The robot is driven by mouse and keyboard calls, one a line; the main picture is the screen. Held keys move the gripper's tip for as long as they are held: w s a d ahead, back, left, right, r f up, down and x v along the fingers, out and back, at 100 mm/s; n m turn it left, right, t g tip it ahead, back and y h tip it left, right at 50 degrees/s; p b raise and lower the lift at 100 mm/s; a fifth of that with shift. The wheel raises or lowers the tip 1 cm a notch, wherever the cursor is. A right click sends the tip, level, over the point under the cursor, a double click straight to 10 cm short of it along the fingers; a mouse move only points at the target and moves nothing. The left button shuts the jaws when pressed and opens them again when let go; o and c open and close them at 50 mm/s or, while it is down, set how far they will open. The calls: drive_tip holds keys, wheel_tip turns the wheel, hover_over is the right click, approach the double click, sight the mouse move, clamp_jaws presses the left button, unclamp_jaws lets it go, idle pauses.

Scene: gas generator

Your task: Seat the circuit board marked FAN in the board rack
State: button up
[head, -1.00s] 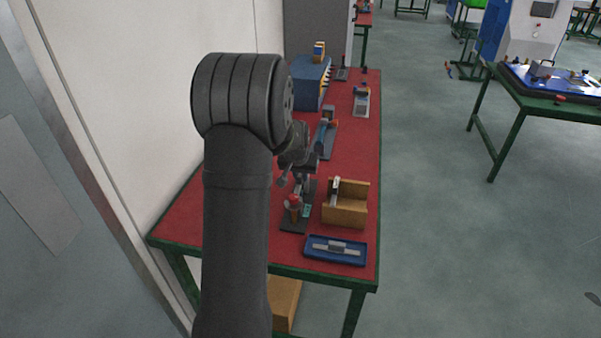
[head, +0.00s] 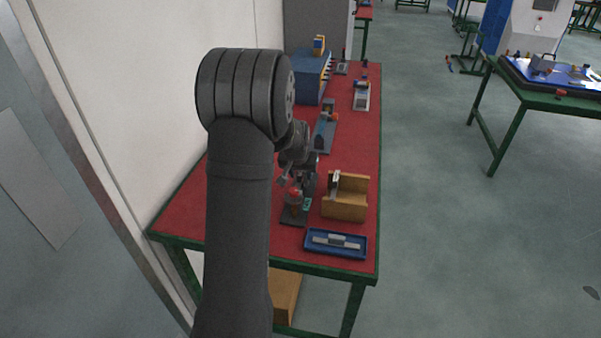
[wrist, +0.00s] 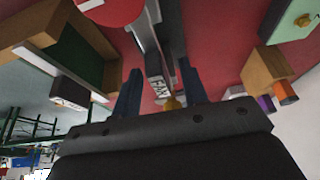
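The FAN label (wrist: 157,88) shows in the wrist view on a dark narrow piece between the two blue fingers of my gripper (wrist: 160,72). The fingers stand apart, with a visible gap on each side of the labelled piece. A small yellow part (wrist: 171,102) lies just below the label. In the head view my gripper (head: 308,184) is low beside the dark stand (head: 292,219); its fingers are too small to make out. The wooden board rack (head: 345,208) stands just to the right, with a pale and dark upright piece (head: 335,182) at its left side.
A blue tray (head: 318,252) with a grey part lies at the front edge. A blue box (head: 308,84) stands at the back. The table's right strip is mostly clear.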

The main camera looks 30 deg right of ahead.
drive_tip(key=v, duration=1.7)
drive_tip(key=shift+r, duration=0.2)
drive_tip(key=shift+f, duration=0.1)
drive_tip(key=x, duration=1.7)
drive_tip(key=shift+f, duration=0.1)
